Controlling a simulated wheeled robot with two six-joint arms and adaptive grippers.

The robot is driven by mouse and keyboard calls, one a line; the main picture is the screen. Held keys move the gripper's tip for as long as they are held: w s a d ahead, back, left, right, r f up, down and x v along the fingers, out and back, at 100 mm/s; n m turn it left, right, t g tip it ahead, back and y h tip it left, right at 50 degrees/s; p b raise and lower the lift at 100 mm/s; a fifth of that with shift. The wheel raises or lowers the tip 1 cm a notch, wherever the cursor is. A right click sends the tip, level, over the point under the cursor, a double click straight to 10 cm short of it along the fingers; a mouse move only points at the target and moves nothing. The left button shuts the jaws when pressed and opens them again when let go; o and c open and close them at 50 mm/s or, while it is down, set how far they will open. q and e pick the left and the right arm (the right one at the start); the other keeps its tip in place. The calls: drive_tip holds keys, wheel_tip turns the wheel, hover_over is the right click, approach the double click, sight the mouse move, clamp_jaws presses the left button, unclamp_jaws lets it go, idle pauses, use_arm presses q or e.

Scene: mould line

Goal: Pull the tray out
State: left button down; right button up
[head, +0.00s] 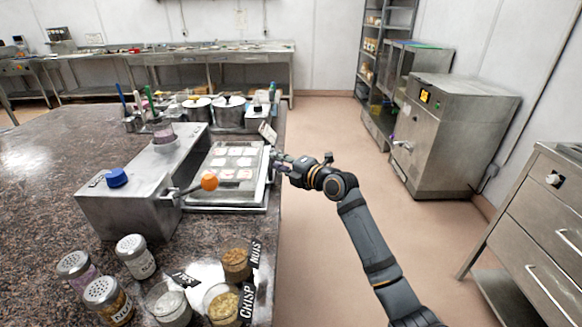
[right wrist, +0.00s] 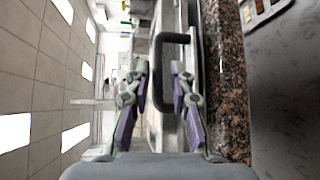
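The metal tray (head: 228,207), holding a mould with pale and reddish squares, lies under and beside the steel machine (head: 130,205) near the counter's right edge. My right gripper (head: 277,160) is at the tray's right side, reaching in from the right. In the right wrist view a dark, U-shaped handle (right wrist: 157,62) shows between the two fingers of my right gripper (right wrist: 159,72). The fingers are apart, with a gap visible beside the handle bar, so they do not look closed on it. My left gripper is not in view.
An orange-knobbed lever (head: 209,181) sticks out from the machine beside the tray. Shaker jars (head: 135,256) and topping bowls (head: 222,303) stand at the front of the counter. Pots (head: 230,110) stand behind the tray. The floor (head: 330,130) right of the counter is clear.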

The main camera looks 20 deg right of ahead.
drive_tip(key=v, duration=0.9)
drive_tip(key=shift+s, duration=0.1)
drive_tip(key=shift+d, duration=0.15)
